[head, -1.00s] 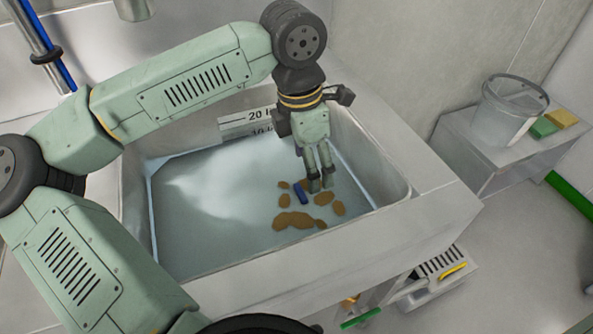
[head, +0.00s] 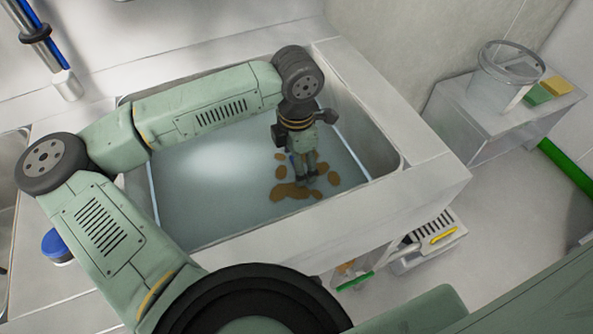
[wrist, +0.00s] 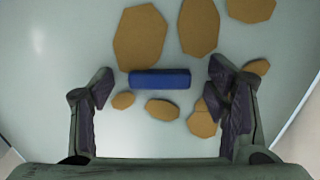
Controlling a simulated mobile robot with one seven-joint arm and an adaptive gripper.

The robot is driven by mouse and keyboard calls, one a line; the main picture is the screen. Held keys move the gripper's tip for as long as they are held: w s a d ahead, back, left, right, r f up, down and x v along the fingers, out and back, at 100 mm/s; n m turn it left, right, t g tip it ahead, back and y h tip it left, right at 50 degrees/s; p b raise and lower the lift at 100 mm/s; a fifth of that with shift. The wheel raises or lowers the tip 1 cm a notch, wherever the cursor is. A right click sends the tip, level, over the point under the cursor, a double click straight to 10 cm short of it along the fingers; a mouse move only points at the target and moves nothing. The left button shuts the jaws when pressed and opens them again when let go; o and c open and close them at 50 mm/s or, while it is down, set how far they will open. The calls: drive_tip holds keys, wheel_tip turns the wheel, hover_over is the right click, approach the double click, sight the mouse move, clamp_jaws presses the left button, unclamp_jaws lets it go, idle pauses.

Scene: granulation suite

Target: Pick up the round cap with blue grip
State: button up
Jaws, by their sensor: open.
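The blue grip of the round cap (wrist: 160,79) shows in the wrist view as a short blue bar lying crosswise, amid brown patches at the bottom of the sink basin. The round body of the cap cannot be made out. My gripper (wrist: 160,88) is open, one finger to each side of the blue bar, with a gap at both ends. In the head view my gripper (head: 309,180) points down inside the basin (head: 420,186), and its fingers largely hide the blue grip. How high the fingertips are above it is hard to tell.
Several brown patches (wrist: 140,38) surround the blue bar. The basin walls rise around my arm. A blue-lidded container (head: 57,246) stands on the counter at left. A clear bucket (head: 505,78), with green and yellow pads beside it, stands on a side unit at right.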

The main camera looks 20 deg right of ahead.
drive_tip(key=shift+f, duration=0.15)
clamp_jaws()
idle(0.9)
